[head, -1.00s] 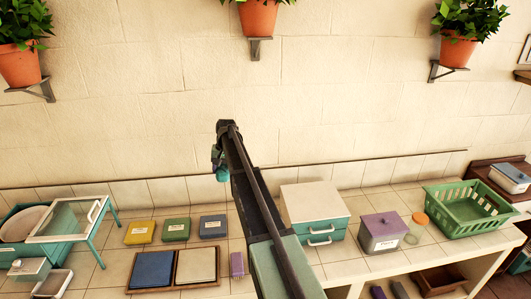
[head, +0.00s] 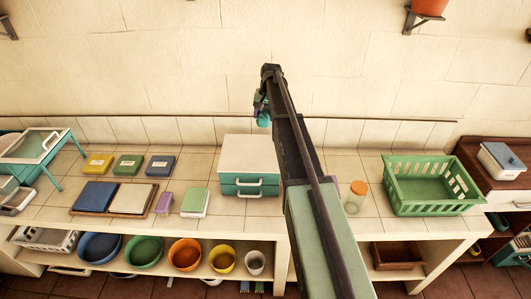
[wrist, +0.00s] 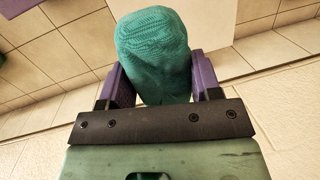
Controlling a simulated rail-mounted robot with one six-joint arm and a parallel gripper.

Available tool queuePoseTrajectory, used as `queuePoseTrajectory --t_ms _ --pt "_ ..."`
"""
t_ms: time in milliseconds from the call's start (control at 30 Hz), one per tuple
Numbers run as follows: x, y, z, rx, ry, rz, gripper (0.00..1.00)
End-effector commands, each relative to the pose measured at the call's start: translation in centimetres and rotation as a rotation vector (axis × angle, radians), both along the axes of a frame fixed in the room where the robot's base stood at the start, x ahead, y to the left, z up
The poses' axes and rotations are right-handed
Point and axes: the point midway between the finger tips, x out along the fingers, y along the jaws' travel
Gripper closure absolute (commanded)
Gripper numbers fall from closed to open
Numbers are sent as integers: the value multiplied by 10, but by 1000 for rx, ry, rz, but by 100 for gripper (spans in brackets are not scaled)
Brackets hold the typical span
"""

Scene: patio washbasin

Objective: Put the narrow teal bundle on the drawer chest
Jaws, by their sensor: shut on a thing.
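My gripper (head: 262,106) is raised in front of the wall, above and behind the drawer chest in the head view. In the wrist view its purple fingers (wrist: 163,82) are shut on the narrow teal bundle (wrist: 152,45), a knitted, rounded roll. The bundle also shows as a small teal patch (head: 264,120) at the arm's end in the head view. The drawer chest (head: 250,153) has a bare pale top and two teal drawers with white handles. It stands on the tiled counter left of my arm. The bundle is apart from it.
A green basket (head: 430,183) and an orange-lidded jar (head: 356,197) stand to the right. Bowls stand on the shelf below. Part of the counter is hidden behind my arm.

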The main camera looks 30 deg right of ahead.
Motion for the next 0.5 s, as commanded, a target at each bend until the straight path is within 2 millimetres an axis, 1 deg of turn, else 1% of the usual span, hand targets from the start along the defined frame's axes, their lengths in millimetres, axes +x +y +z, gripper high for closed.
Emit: queuePoseTrajectory --t_ms 33,200,267,300,400,500 --pt "0 0 -26 0 0 0 72" --pt "0 0 -86 0 0 0 72" --pt "0 0 -106 0 0 0 72" --pt "0 0 -119 0 0 0 72" --pt "0 0 -143 0 0 0 72" --pt "0 0 -149 0 0 0 72"
